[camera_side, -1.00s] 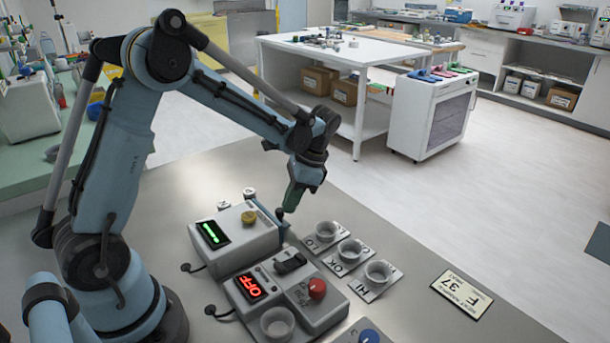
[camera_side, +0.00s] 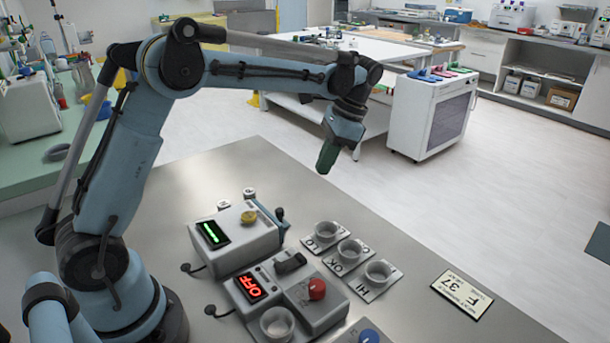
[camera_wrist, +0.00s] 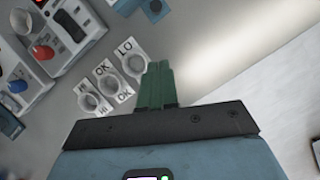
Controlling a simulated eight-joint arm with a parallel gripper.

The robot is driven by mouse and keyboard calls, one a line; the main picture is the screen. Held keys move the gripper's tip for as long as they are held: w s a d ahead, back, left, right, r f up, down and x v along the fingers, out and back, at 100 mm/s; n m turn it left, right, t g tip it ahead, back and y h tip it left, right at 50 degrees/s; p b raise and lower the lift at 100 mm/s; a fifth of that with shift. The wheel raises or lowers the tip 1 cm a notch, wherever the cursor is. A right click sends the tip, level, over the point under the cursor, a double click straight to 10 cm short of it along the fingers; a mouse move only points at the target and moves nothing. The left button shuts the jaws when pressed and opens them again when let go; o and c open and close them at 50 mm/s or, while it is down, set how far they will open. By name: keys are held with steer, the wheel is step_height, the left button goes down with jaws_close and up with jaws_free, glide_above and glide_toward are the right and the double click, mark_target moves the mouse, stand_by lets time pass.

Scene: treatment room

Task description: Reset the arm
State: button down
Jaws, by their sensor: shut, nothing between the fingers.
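My gripper (camera_side: 327,158) is shut and empty, its green fingers together. It hangs raised above the steel table (camera_side: 420,230), above and behind the LO cup in the side view. In the wrist view my gripper (camera_wrist: 158,68) shows its green fingers pressed side by side, with nothing held. My arm is bent at the elbow and reaches out to the right in the side view.
A device with a green display (camera_side: 213,233) and one with a red OFF display (camera_side: 251,287) and red button (camera_side: 317,289) stand on the table. Cups marked LO (camera_side: 326,233), OK (camera_side: 349,251) and HI (camera_side: 378,272) stand beside them. A sign (camera_side: 462,294) lies right.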

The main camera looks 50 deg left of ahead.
steer(key=s+d+n+t+h, duration=0.1)
steer(key=s+d+n+t, duration=0.1)
steer(key=s+t, duration=0.3)
steer(key=s+d+n+t+h, duration=0.1)
steer(key=s+d+n+t, duration=0.1)
steer(key=s+t, duration=0.4)
steer(key=s+n, duration=0.1)
steer(key=s, duration=0.2)
steer(key=shift+s+d+r, duration=0.15)
steer(key=shift+d+r, duration=0.2)
steer(key=shift+r, duration=0.05)
